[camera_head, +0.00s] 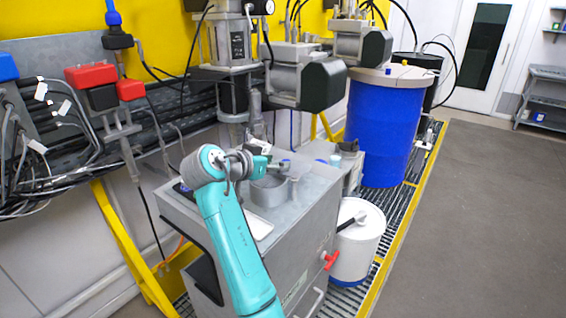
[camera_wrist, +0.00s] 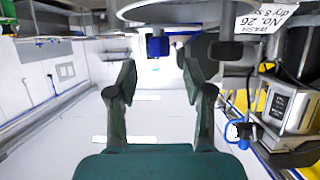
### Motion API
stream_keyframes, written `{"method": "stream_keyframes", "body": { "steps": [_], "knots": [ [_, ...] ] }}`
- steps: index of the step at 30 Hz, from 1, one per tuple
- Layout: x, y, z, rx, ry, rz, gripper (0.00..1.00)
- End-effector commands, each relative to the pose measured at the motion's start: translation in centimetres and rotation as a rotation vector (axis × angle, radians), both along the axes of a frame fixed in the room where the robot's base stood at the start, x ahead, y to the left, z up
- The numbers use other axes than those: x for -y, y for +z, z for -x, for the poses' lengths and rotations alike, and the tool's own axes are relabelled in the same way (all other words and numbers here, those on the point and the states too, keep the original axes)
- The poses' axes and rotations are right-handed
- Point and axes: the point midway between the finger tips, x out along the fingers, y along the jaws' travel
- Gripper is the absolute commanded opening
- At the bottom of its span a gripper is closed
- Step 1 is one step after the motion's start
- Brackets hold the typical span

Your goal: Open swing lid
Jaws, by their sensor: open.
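My gripper (camera_wrist: 160,82) is open and empty, its two dark green fingers spread apart in the wrist view. In the head view my gripper (camera_head: 262,162) is above the grey cabinet (camera_head: 240,237), beside a short round grey metal vessel (camera_head: 270,192) on its top. Part of the vessel is behind my arm. A large round grey piece (camera_wrist: 175,10) crosses the top edge of the wrist view, beyond the fingertips and apart from them. I cannot tell which part is the swing lid.
A blue drum (camera_head: 382,130) with a pale top stands behind the cabinet. A white bucket (camera_head: 356,245) stands at its right, near a red valve handle (camera_head: 331,259). Grey motor units (camera_head: 305,78) overhang the cabinet. The grey floor (camera_head: 480,220) at right is clear.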

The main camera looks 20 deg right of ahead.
Motion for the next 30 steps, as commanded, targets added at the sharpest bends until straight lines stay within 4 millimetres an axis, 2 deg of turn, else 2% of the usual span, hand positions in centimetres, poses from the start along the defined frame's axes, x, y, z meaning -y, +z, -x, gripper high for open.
{"method": "stream_keyframes", "body": {
  "steps": [3,10,23,29,30],
  "knots": [
    [-2.0,0.9,1.2,0.002,0.002,-0.001,0.51],
    [-4.3,2.2,2.9,0.002,0.001,0.000,0.51],
    [-5.0,2.5,3.5,0.000,0.000,0.000,0.51],
    [-5.1,2.2,3.4,0.064,-0.017,-0.038,0.01],
    [-5.1,2.1,3.3,0.102,-0.027,-0.063,0.00]
  ]
}}
